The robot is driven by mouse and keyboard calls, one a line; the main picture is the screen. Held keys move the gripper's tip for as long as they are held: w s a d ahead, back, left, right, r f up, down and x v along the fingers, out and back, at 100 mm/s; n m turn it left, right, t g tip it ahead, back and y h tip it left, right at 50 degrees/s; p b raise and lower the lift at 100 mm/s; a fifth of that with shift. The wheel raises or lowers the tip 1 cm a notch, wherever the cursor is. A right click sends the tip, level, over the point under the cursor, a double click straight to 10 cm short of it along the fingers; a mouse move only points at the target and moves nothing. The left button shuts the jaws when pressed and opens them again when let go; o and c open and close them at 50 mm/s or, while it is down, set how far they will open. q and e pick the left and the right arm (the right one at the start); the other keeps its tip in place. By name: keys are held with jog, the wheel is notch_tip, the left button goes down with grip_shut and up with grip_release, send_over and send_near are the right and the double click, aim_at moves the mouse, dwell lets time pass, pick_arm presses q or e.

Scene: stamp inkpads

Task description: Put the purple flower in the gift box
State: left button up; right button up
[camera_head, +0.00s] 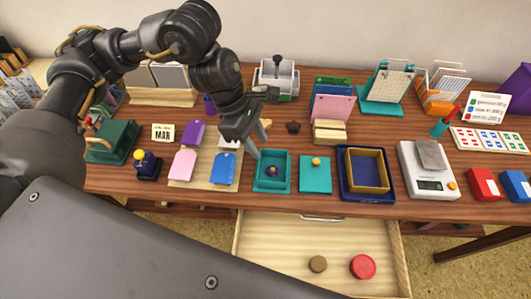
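A small purple thing with a yellow-orange middle, which looks like the purple flower (272,170), lies inside an open teal box (259,184). This box may be the gift box. A teal square with an orange knob (315,173), which looks like its lid, lies just to the right. My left gripper (260,141) is above the back left edge of the teal box, its fingers apart and pointing down. Nothing shows between them. My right gripper is not in view.
A blue tray with a yellow box (366,150) and a white scale (428,183) stand to the right. Left are a board with coloured tags (183,163) and a yellow-knobbed stamp (147,168). Below, an open drawer (290,240) holds a red disc (362,267) and a brown disc (318,264).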

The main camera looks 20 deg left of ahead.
pick_arm(q)
jog(key=v, duration=0.3)
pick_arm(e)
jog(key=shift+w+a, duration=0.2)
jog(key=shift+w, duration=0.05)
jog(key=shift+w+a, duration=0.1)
pick_arm(q)
jog(key=shift+r, duration=0.1)
